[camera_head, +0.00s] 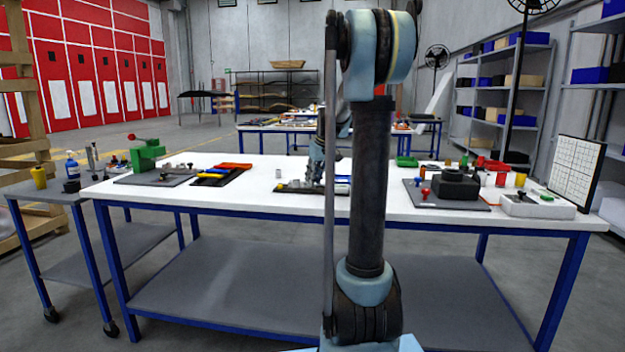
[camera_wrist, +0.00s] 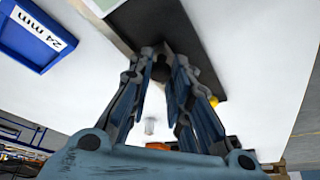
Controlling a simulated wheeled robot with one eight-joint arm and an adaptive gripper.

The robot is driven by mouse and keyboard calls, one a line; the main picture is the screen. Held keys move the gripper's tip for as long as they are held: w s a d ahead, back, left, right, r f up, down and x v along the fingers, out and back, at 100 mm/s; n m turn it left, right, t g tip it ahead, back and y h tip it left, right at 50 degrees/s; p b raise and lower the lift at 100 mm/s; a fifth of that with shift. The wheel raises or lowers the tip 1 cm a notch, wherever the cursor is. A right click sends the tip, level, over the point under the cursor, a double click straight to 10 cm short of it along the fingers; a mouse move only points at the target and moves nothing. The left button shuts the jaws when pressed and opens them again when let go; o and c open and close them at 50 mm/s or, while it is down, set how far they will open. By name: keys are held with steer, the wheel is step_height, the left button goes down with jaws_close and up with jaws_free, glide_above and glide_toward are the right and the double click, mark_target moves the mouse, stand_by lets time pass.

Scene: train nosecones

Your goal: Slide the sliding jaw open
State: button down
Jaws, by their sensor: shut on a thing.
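My gripper (camera_head: 318,182) is over the middle of the white table, at a low dark fixture (camera_head: 292,187). In the wrist view its fingertips (camera_wrist: 163,68) are closed around a small dark piece (camera_wrist: 160,64) at the edge of a dark plate (camera_wrist: 188,28). This piece appears to be the sliding jaw or its knob; the fingers and shadow hide most of it. How far open the jaw stands cannot be told. In the head view my arm covers part of the fixture.
A blue tray marked 24 mm (camera_wrist: 38,36) lies beside the fixture. A green clamp-like device (camera_head: 147,155) and red and yellow tools (camera_head: 217,174) stand left. A black block (camera_head: 455,187) on a grey mat is right. White table (camera_head: 270,205) is bare near its front edge.

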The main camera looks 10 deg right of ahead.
steer(key=shift+s+d, duration=0.2)
steer(key=shift+d, duration=0.4)
steer(key=shift+s+d, duration=0.15)
steer(key=shift+d, duration=0.4)
steer(key=c, duration=1.5)
jaws_free()
steer(key=shift+o, duration=0.2)
steer(key=v, duration=1.2)
steer(key=s+a+f+m, duration=0.1)
steer(key=s+f, duration=0.2)
steer(key=s, duration=0.4)
steer(key=s+a+f+m+g+h, duration=0.1)
steer(key=s+a+f, duration=0.1)
steer(key=s+f, duration=0.35)
steer(key=s+a+f, duration=0.1)
steer(key=s+f, duration=0.1)
steer(key=s, duration=0.6)
steer(key=s+f+m+h, duration=0.1)
steer(key=s+f+m, duration=0.2)
steer(key=s+f, duration=1.3)
steer(key=shift+s+f+g, duration=0.4)
steer(key=shift+s, duration=0.65)
